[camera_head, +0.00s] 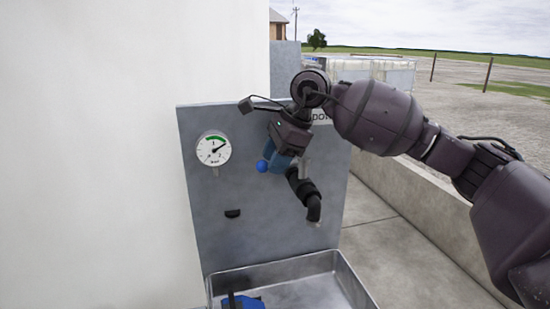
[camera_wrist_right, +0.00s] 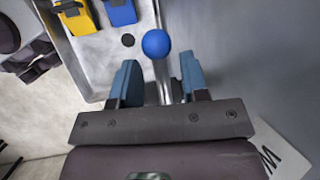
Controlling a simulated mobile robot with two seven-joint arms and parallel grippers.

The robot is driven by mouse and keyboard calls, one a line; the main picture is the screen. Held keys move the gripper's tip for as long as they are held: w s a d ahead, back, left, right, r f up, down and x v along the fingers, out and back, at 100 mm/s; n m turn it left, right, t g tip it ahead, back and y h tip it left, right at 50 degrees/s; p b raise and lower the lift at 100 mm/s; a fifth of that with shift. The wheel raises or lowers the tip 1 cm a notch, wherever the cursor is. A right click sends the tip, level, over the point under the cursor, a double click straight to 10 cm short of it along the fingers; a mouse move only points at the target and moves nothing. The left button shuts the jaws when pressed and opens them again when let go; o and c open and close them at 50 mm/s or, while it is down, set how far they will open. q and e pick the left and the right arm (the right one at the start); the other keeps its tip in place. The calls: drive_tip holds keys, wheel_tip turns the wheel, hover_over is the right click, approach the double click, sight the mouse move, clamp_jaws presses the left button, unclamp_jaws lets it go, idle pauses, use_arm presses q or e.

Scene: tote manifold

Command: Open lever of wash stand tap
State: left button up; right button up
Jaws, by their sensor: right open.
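The tap lever is a thin metal rod (camera_wrist_right: 163,88) with a blue ball knob (camera_head: 262,166) on its end; the ball also shows in the wrist view (camera_wrist_right: 156,43). My right gripper (camera_head: 280,157) is in front of the grey panel. In the wrist view its two blue fingers (camera_wrist_right: 158,78) are open, one on each side of the rod, with visible gaps. The ball sticks out past the fingertips. The black tap spout (camera_head: 306,192) points down below the gripper. The lever's base is hidden behind the gripper. My left gripper is not in view.
The panel (camera_head: 205,245) carries a round gauge (camera_head: 213,148) and a small black fitting (camera_head: 232,213). Below is a metal basin (camera_head: 345,277) with a blue object (camera_wrist_right: 120,12) and a yellow object (camera_wrist_right: 77,17). A white wall (camera_head: 120,150) stands at left, a low wall at right.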

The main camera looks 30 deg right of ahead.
drive_tip(key=shift+c, duration=0.4)
clamp_jaws()
drive_tip(key=shift+s, duration=0.1)
